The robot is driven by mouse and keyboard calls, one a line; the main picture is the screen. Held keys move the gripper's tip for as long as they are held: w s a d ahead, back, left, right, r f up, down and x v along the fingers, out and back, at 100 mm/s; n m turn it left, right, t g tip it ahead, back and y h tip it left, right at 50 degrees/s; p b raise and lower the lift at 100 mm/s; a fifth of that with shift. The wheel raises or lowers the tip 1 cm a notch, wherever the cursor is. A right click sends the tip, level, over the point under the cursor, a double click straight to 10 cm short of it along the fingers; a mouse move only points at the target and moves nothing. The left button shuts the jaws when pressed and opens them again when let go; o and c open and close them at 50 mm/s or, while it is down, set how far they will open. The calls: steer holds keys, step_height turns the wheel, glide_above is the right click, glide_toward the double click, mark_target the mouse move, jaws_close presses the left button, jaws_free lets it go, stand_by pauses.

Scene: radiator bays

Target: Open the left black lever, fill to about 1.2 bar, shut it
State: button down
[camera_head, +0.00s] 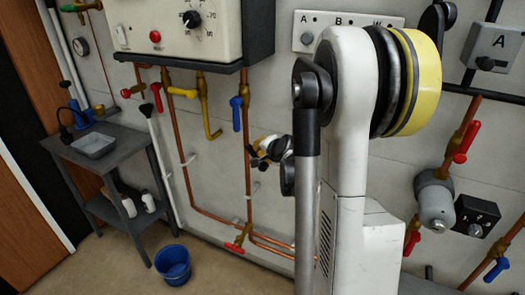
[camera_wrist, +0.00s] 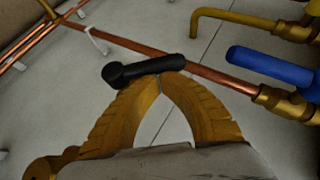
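In the wrist view a black lever (camera_wrist: 145,70) with a rounded end lies across the tips of my gripper (camera_wrist: 160,78), in front of a copper pipe. A small round gauge (camera_head: 80,46) is too small to read.
A blue lever (camera_wrist: 270,65) is close at right in the wrist view, with a yellow bent spout (camera_wrist: 225,20) above. The boiler (camera_head: 180,28) has a knob. A grey table (camera_head: 110,140) and blue bucket (camera_head: 173,264) stand left. A red valve (camera_head: 237,240) sits low.

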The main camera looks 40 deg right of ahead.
steer(key=shift+w+a+f, duration=0.15)
steer(key=shift+w, duration=0.15)
stand_by(0.5)
